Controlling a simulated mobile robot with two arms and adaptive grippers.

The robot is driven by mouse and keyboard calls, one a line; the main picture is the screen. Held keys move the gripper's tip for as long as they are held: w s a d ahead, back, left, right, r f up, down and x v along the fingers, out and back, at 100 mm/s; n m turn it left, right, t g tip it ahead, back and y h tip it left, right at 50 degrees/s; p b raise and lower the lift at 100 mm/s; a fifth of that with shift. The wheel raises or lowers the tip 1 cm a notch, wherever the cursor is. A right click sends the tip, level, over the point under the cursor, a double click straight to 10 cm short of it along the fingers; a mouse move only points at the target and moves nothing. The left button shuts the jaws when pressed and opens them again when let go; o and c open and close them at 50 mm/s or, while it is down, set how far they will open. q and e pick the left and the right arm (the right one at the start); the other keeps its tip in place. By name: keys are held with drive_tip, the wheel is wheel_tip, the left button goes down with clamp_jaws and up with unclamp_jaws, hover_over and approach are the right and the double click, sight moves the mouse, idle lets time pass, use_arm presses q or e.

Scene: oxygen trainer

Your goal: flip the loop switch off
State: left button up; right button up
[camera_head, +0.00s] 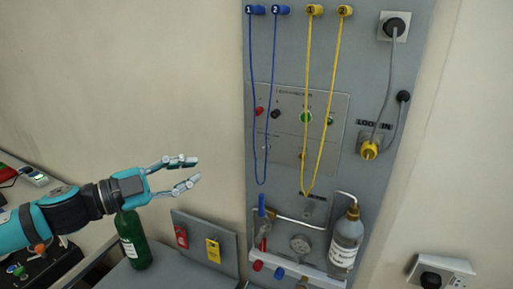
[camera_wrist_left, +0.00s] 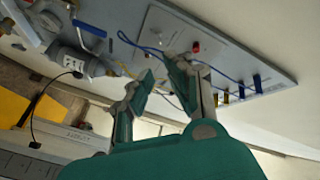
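The silver control plate (camera_head: 290,93) is on the grey wall board in the head view. It carries red, black and green round parts and small fittings lower down. I cannot tell which fitting is the loop switch; the lettering is too small to read. My left gripper (camera_head: 190,174) is open and empty, left of the board and apart from it. In the left wrist view its open fingers (camera_wrist_left: 166,78) stand in front of the plate (camera_wrist_left: 210,50) and hide part of it. My right gripper is in neither view.
Blue (camera_head: 272,90) and yellow (camera_head: 324,110) cords hang in loops over the plate. A green bottle (camera_head: 135,242) stands below my left arm. A white-labelled bottle (camera_head: 346,240) and a gauge (camera_head: 300,244) are low on the board. A plugged socket (camera_head: 440,272) is at lower right.

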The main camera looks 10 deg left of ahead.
sight(265, 147)
use_arm(q)
drive_tip(key=p+x, duration=0.5)
drive_tip(key=x, duration=1.1)
drive_tip(key=shift+w+d, duration=0.2)
drive_tip(key=shift+d, duration=0.15)
clamp_jaws()
